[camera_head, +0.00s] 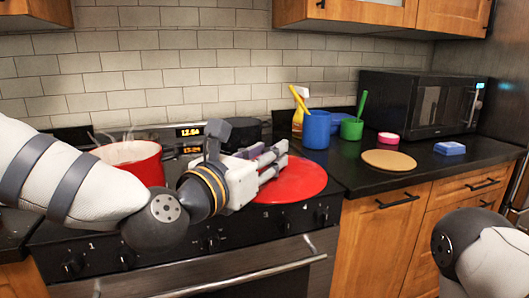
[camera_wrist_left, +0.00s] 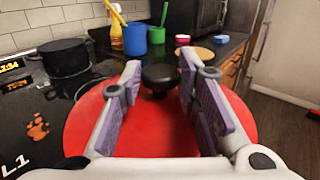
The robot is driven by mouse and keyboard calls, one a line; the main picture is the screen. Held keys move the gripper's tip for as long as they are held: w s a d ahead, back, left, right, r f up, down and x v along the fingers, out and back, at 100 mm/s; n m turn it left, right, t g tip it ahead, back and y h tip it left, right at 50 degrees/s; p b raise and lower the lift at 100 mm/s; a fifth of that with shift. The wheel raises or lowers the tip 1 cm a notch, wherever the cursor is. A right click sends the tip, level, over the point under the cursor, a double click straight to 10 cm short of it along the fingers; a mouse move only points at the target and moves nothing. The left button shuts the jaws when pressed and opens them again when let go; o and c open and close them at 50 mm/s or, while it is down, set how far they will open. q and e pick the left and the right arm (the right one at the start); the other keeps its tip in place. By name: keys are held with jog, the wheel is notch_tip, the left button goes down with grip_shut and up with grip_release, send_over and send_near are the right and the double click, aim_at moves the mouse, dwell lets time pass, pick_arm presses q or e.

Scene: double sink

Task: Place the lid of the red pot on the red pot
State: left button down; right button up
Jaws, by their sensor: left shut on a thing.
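The red pot (camera_head: 147,168) stands on the left part of the stove. It is open at the top with pale steam above it, and my left arm hides part of its front. The red lid (camera_head: 305,185) is a flat disc over the right front of the stove. In the left wrist view the red lid (camera_wrist_left: 82,143) fills the lower middle, with its black knob (camera_wrist_left: 160,76) between the fingers. My left gripper (camera_head: 272,158) is shut on the lid by this knob. I cannot tell whether the lid touches the stove. My right gripper is out of view.
A black pot (camera_head: 243,132) stands behind the lid. On the right counter are a blue cup (camera_head: 316,130), a green cup (camera_head: 352,129), a spray bottle (camera_head: 298,118), a tan round board (camera_head: 388,160), a blue sponge (camera_head: 450,148) and a microwave (camera_head: 425,102).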

pick_arm(q)
jog(key=s+a+f+n+t+y, duration=0.1)
jog(key=s+a+f+n+y, duration=0.2)
jog(key=a+f, duration=0.6)
jog(key=s+a+f+n+t+y, duration=0.1)
jog(key=s+a+f+n+y, duration=0.2)
jog(key=f, duration=0.9)
jog(key=s+a+y, duration=0.3)
jog(key=s+a, duration=0.2)
jog(key=shift+a+t, duration=0.3)
jog(key=shift+a, duration=0.1)
